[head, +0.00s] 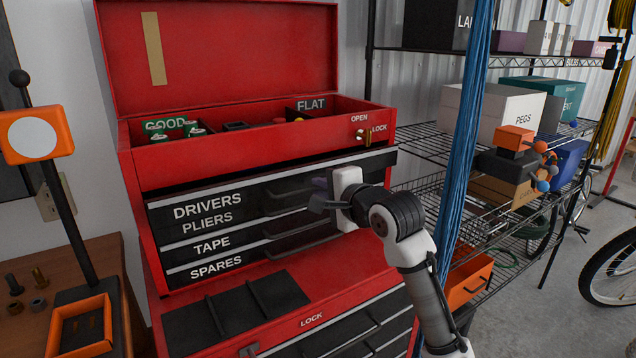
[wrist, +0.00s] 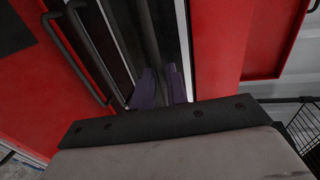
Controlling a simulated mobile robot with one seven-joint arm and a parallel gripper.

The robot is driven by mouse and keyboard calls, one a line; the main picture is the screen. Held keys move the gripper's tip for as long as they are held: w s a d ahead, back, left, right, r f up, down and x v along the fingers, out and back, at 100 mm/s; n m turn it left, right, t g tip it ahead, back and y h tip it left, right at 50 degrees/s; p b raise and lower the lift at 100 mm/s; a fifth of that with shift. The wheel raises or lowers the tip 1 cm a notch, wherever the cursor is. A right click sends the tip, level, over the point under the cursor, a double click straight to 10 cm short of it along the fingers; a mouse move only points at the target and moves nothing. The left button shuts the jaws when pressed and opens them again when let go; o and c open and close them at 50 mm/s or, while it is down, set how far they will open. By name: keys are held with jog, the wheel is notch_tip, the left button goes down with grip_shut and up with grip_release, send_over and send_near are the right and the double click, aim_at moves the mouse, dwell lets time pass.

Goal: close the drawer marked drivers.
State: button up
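The red tool chest (head: 215,155) stands ahead in the head view. Its drawer marked drivers (head: 207,208) has a black front with a pale top edge and juts out beyond the chest body, partly open. My gripper (head: 318,195) is at the right part of this drawer's front, by its dark bar handle (head: 283,203). In the wrist view, the two purplish fingers (wrist: 162,80) point at the drawer fronts, a narrow gap between them. A dark bar (wrist: 147,30) runs down towards that gap. Whether the fingers press on it is unclear.
Drawers marked pliers (head: 207,222), tape (head: 212,243) and spares (head: 216,267) sit below. The chest's lid (head: 220,50) is up. A wire shelf (head: 430,145) with boxes and a hanging blue cable bundle (head: 468,130) are close on the right. A wooden bench (head: 20,300) stands left.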

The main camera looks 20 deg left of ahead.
aim_at(308, 178)
jog(key=shift+x, duration=1.05)
grip_shut()
jog(key=shift+w+a+r+p, duration=0.1)
jog(key=shift+a+r+p, duration=0.05)
jog(key=shift+p, duration=0.2)
jog(key=shift+w+a+r+p, duration=0.15)
jog(key=shift+w+a+p, duration=0.75)
jog(key=shift+a+p, duration=0.25)
jog(key=shift+w+a, duration=0.3)
